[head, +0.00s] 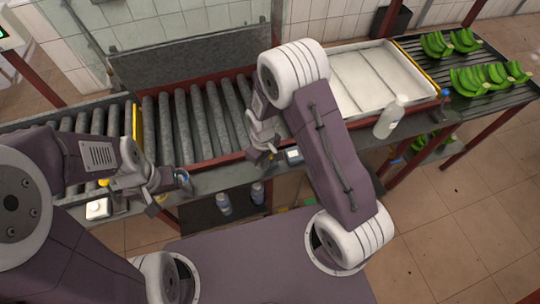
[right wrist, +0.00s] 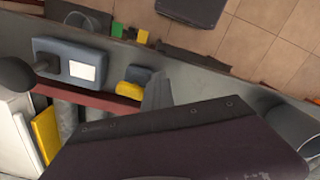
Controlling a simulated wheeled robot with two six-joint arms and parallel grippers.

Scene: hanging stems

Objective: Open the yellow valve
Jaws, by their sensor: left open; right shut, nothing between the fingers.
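In the right wrist view a small yellow part (right wrist: 138,75), which looks like the yellow valve's handle, sits on the grey front rail beside a blue-grey box. The right gripper (right wrist: 158,92) is shut and empty close by it; I cannot tell if they touch. In the head view the right gripper (head: 264,158) is at the front edge of the roller conveyor and hides the valve.
The blue-grey box with a white label (head: 293,156) is on the rail right of the right gripper. A white bottle (head: 390,117) stands by the white tray (head: 365,80). Green bananas (head: 480,78) lie at the right. Bottles (head: 223,203) stand below the rail.

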